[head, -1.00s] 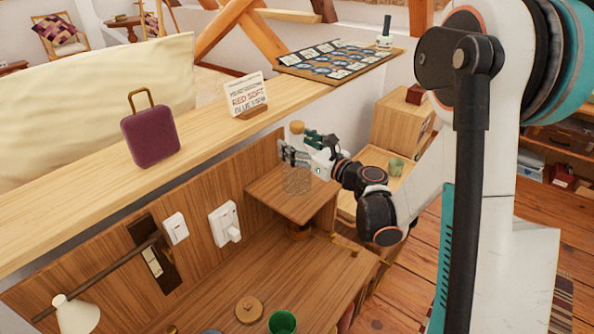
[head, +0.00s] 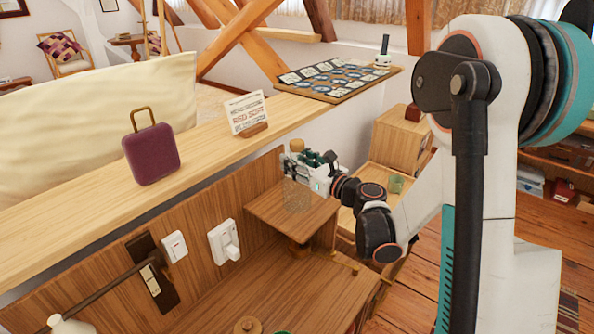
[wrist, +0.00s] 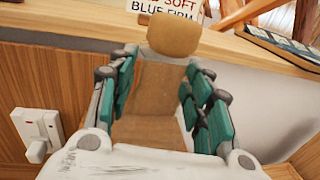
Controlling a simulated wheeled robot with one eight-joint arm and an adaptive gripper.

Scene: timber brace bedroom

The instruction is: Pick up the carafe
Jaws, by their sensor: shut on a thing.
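The carafe (head: 297,196) is clear glass with a round cork-coloured stopper (head: 297,145). It stands upright at the small raised wooden shelf (head: 265,209); I cannot tell whether its base touches the shelf. My gripper (head: 297,170) reaches in from the right and is shut on the carafe below the stopper. In the wrist view the carafe's see-through body (wrist: 150,100) lies between the green-padded fingers (wrist: 155,95), with the stopper (wrist: 173,36) beyond them. The fingers hide part of the glass in the head view.
A long wooden ledge (head: 85,222) runs behind, holding a purple case (head: 152,154), a sign card (head: 246,113) and a tray of cards (head: 330,80). Wall switches (head: 223,241) are at left. A green cup (head: 395,184) stands to the right.

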